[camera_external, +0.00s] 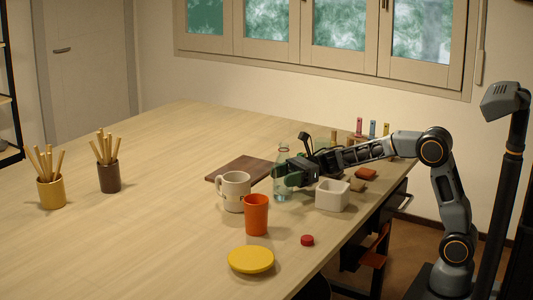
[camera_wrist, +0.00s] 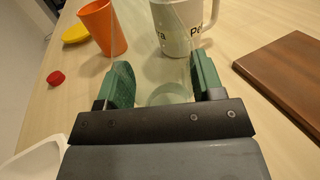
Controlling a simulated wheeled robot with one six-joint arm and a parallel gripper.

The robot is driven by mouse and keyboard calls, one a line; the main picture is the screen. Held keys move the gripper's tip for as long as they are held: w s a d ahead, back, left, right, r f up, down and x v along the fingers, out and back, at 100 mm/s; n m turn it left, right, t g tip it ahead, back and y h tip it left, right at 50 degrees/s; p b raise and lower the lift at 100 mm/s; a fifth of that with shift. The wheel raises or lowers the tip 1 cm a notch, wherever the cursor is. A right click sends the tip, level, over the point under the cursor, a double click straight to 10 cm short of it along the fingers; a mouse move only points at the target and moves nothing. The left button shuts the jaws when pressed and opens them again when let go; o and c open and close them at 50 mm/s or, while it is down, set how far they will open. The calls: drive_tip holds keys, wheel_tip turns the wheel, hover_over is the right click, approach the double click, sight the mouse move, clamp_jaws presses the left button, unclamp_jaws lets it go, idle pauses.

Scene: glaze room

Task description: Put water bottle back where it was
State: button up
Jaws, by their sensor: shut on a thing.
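A small red cap (camera_external: 307,240) lies apart on the table, also seen in the wrist view (camera_wrist: 56,77).
Close by are a white mug (camera_external: 235,192), an orange cup (camera_external: 256,215), a yellow disc (camera_external: 250,260), a white square bowl (camera_external: 332,195) and a flat brown board (camera_external: 224,168). Two pots of sticks (camera_external: 51,192) (camera_external: 110,178) stand left. The table's front left is clear.

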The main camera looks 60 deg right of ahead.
drive_tip(key=o, duration=1)
drive_tip(key=shift+o, duration=0.2)
drive_tip(key=shift+r+p, duration=0.15)
drive_tip(key=shift+p, duration=0.15)
drive_tip(key=v, duration=1.2)
drive_tip(key=shift+b, duration=0.35)
